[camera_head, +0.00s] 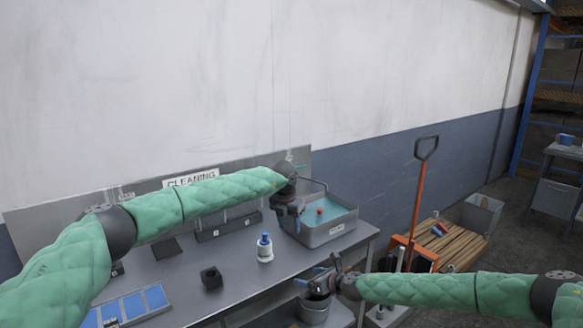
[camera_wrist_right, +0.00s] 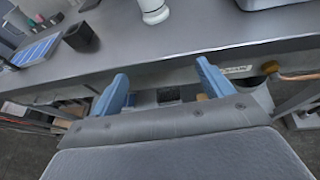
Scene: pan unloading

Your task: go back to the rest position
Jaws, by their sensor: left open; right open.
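My left gripper (camera_head: 289,215) is open at the near left edge of the grey basin (camera_head: 338,234); its jaws are small and partly dark in the head view. My right gripper (camera_head: 309,279) is open, low at the table's front edge. In the right wrist view the right gripper's blue fingers (camera_wrist_right: 163,82) stand apart with nothing between them. The basin holds teal liquid (camera_head: 335,215) and a small red thing (camera_head: 320,211). The table (camera_head: 187,272) lies under both arms, and its front edge also crosses the right wrist view (camera_wrist_right: 170,62). No pan is clearly visible.
A white bottle with a blue cap (camera_head: 265,250) and a black cup (camera_head: 211,278) stand on the table. A blue-panelled tray (camera_head: 132,306) lies front left. A grey bucket (camera_head: 314,311) sits below the right gripper. An orange-handled pallet jack (camera_head: 417,200) and wooden pallet (camera_head: 452,242) stand right.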

